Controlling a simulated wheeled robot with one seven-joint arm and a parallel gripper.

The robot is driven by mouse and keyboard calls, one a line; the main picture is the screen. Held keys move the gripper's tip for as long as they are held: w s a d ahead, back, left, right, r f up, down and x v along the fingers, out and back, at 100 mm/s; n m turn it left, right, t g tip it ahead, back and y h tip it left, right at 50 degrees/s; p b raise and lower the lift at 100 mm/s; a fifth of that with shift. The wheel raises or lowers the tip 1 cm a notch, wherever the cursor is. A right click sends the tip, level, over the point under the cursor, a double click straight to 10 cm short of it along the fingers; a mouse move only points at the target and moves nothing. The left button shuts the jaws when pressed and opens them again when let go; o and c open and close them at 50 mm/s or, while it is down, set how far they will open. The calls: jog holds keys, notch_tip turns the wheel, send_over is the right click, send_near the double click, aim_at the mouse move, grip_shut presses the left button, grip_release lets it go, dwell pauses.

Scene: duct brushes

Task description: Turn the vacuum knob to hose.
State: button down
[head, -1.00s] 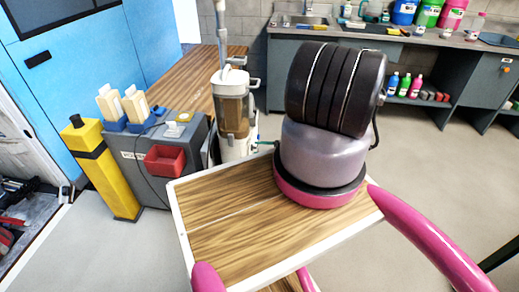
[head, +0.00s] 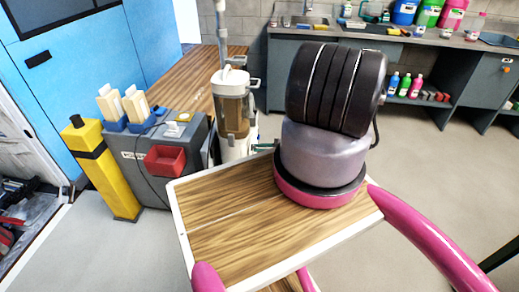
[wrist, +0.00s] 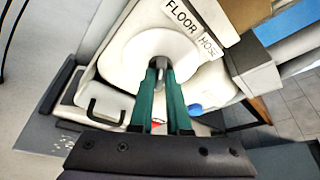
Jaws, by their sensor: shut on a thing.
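The vacuum (head: 233,112) is an upright white machine with a brownish see-through bin, left of centre in the head view. In the wrist view its white top carries a round white dial (wrist: 140,48) with a small grey knob (wrist: 160,62) in the middle. The labels FLOOR (wrist: 181,14) and HOSE (wrist: 208,47) are beside the dial, on its upper right. My gripper (wrist: 161,72) has green fingers, shut on the knob. In the head view the green fingers (head: 264,147) reach the vacuum's right side, partly hidden by my arm. The knob is hidden there.
A grey cabinet (head: 185,150) with a red bin (head: 165,160) stands left of the vacuum, beside a yellow post (head: 105,170). A wooden bench (head: 190,85) lies behind. A sink counter (head: 430,40) runs along the back wall. Open floor lies to the right.

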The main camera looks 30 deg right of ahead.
jog(key=shift+w+d+m+g+y, duration=0.15)
jog(key=shift+m+g+y, duration=0.75)
jog(key=shift+m, duration=0.95)
jog(key=shift+w+d+m+g+y, duration=0.15)
jog(key=shift+m+g+y, duration=0.4)
jog(key=shift+m+g, duration=1)
jog(key=shift+w+d+m+g+y, duration=0.15)
jog(key=shift+m+g+y, duration=0.55)
jog(key=shift+m, duration=1.5)
jog(key=c, duration=0.9)
grip_release()
jog(key=shift+a, duration=0.1)
jog(key=shift+y, duration=0.25)
jog(key=v, duration=1)
jog(key=shift+s+d+r, duration=0.1)
jog(key=shift+d+r, duration=0.05)
jog(key=shift+d, duration=0.25)
